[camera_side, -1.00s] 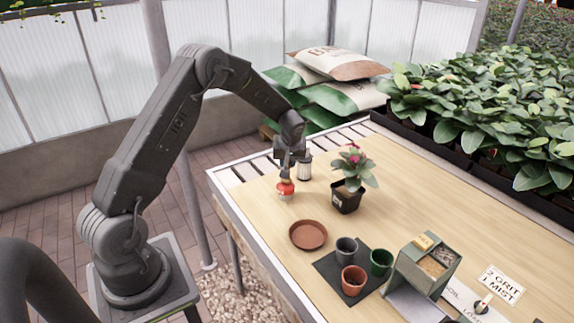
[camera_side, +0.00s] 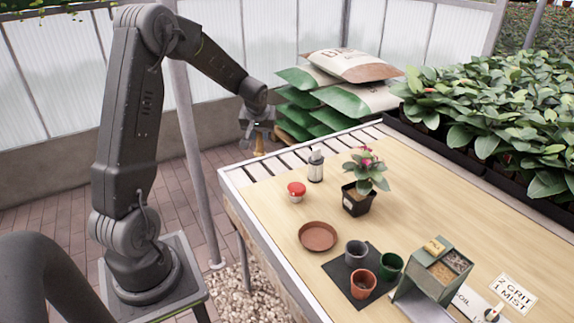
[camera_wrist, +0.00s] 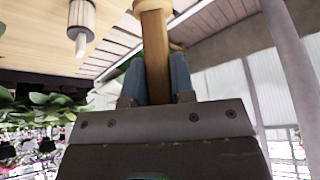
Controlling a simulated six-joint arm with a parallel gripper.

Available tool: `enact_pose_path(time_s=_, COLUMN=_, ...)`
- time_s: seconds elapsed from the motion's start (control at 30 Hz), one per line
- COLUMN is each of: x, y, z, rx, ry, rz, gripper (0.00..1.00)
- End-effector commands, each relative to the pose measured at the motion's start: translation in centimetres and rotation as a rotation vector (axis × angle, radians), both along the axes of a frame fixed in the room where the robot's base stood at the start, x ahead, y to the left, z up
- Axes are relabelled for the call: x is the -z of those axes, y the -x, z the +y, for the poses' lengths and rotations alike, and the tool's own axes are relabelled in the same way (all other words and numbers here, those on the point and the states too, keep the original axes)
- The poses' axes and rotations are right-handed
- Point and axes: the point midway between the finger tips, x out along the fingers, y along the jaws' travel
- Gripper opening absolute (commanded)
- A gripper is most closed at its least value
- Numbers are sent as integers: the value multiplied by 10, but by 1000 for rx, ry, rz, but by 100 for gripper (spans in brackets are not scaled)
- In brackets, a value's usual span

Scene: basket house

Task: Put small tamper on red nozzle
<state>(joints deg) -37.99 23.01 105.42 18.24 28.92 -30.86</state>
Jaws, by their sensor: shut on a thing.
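My gripper (camera_side: 259,136) is shut on the small tamper (camera_side: 259,147), a slim wooden piece hanging below the fingers. It is raised near the slatted back-left end of the bench. In the wrist view the tamper (camera_wrist: 156,50) stands between my two blue-grey fingers (camera_wrist: 158,78), with a wider wooden part at the picture's top. The red nozzle (camera_side: 296,188), a small red cap with a whitish base, stands on the bench. It is right of and lower than my gripper in the side view, apart from the tamper. I cannot make it out in the wrist view.
A potted flowering plant (camera_side: 357,202) is further right. A terracotta saucer (camera_side: 318,237), several small pots and a green box (camera_side: 440,268) are nearer the front. Bare wood lies around the nozzle.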

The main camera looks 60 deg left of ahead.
Motion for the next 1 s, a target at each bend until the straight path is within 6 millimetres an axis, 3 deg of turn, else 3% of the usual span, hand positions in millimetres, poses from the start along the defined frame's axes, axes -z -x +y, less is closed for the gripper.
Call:
enact_pose_path(time_s=0.37, x=-2, y=8, z=-11, rx=179, ry=-102, rz=-125, gripper=0)
enact_pose_path(time_s=1.0, x=61, y=-77, z=-73, rx=183, ry=-104, rz=-125, gripper=0)
